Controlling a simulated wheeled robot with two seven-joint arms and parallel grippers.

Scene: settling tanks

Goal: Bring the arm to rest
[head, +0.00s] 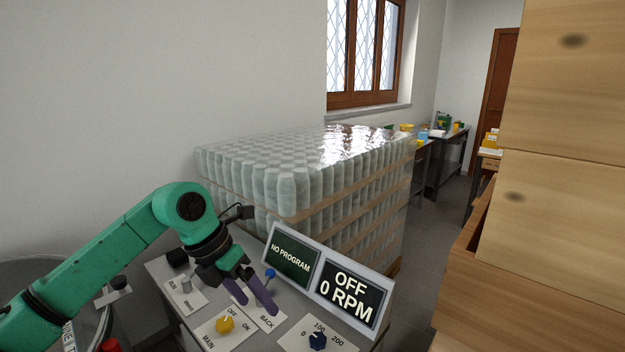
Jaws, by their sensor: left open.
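My left arm comes in from the left, green with a dark wrist. My left gripper (260,296) is open, with purple fingers, over the control panel (283,322). Its fingers are close to the lever with the blue ball (270,273) and the BACK label; I cannot tell whether they touch it. Nothing shows between the fingers. A yellow knob (225,325) marked MAIN and a dark blue dial (318,340) sit at the front of the panel. The display reads NO PROGRAM (291,261) and OFF 0 RPM (350,297). My right gripper is out of view.
A wrapped pallet of jars (305,185) stands right behind the panel. Wooden boxes (560,190) fill the right side. A red knob (110,345) and a round metal vessel (40,270) are at the lower left. Tables (440,155) stand far back; floor shows between.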

